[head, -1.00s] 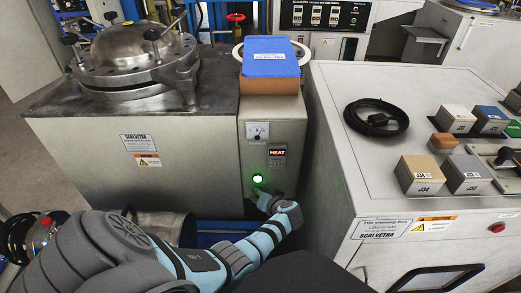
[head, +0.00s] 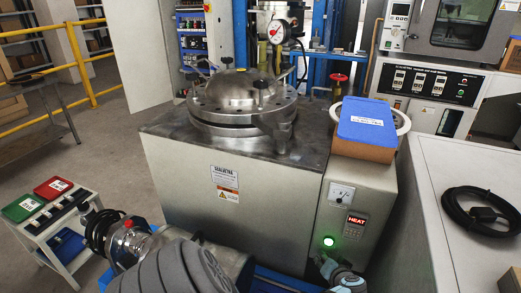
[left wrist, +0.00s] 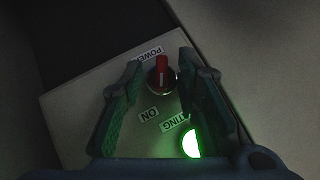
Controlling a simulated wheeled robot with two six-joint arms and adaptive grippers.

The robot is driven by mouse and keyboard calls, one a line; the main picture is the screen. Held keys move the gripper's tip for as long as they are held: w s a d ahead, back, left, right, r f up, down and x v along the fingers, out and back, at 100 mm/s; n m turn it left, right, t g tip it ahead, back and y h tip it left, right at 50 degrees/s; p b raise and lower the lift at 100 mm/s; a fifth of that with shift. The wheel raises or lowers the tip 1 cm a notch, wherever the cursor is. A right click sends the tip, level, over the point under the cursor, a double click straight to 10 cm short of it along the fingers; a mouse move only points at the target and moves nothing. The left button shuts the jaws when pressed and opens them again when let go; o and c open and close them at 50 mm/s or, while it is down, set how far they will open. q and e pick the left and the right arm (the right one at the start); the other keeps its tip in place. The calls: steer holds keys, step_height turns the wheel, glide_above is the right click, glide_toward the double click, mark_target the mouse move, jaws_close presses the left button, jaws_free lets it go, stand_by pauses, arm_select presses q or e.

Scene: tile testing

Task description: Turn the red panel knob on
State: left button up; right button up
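The red panel knob (left wrist: 160,74) shows in the left wrist view, on the pale panel beneath a POWER label and near an ON label. Its pale mark runs roughly upright in that picture. My left gripper (left wrist: 160,62) is open, with one finger on each side of the knob and visible gaps between. A green lamp (left wrist: 191,144) glows beside the right finger; it also shows in the head view (head: 328,241), under a lit HEAT display (head: 357,220). In the head view my left gripper (head: 328,264) is at the panel's lower part and the knob cannot be made out. My right gripper is not in view.
A steel vessel (head: 240,90) with a clamped lid stands left of the panel. A white cabinet (head: 455,165) with a coiled black cable (head: 480,210) stands close on the right.

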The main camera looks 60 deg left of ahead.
arm_select(q)
steer(key=s+d+r+n+t+h+p, duration=0.2)
steer(key=s+r+n+t+h+p, duration=0.4)
steer(key=s+r+p, duration=0.45)
steer(key=s+d+f+m+g+p, duration=0.1)
steer(key=s+f+m+g+p, duration=0.1)
steer(key=s, duration=0.5)
steer(key=s+d+f+m+g+h+p, duration=0.1)
steer(key=s+d+f+m+g+p, duration=0.1)
steer(key=s+m+p, duration=0.2)
steer(key=s+d+f+m+g+p, duration=0.2)
steer(key=s+f+m+p, duration=0.1)
steer(key=s+p, duration=0.5)
steer(key=s, duration=0.2)
steer(key=shift+s+g+h, duration=0.3)
steer(key=shift+g, duration=0.1)
